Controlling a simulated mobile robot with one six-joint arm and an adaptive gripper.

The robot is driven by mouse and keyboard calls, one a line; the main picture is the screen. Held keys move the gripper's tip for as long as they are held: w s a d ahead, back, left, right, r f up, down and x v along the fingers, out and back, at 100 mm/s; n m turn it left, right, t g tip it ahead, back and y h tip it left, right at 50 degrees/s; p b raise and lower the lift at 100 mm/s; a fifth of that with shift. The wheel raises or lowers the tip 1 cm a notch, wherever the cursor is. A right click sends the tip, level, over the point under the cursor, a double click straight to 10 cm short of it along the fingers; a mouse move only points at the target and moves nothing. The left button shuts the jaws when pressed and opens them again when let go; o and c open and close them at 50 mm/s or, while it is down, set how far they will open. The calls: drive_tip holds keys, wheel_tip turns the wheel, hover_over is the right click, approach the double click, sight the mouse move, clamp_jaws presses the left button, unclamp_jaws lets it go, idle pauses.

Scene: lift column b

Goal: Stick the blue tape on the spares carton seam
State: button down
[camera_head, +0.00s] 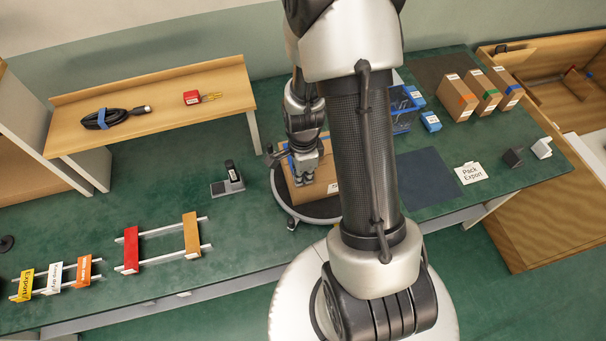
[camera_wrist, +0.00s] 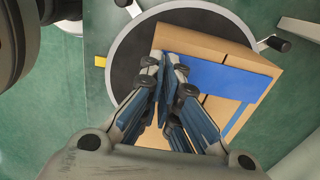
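The brown carton (camera_head: 318,184) lies on a dark round turntable (camera_head: 283,199); both also show in the wrist view, the carton (camera_wrist: 203,43) and the turntable (camera_wrist: 124,78). A wide band of blue tape (camera_wrist: 228,80) lies across the carton's upper face, running right from my fingers. A narrower blue strip shows lower, near the carton's edge. My gripper (camera_head: 304,176) is over the carton. In the wrist view my gripper (camera_wrist: 164,72) has its fingertips close together at the tape's left end. The fingers hide that end, and I cannot tell whether any tape is between them.
A black stand (camera_head: 229,180) is left of the turntable. Racks with coloured labels (camera_head: 55,278) and red and tan strips (camera_head: 160,240) are at front left. Several cartons (camera_head: 458,97) stand at back right. A blue bin (camera_head: 401,122) and a dark mat (camera_head: 427,178) are right of my arm.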

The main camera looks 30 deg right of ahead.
drive_tip(key=c, duration=1.7)
unclamp_jaws()
wheel_tip(320, 180, up, 12)
drive_tip(key=shift+r, duration=0.1)
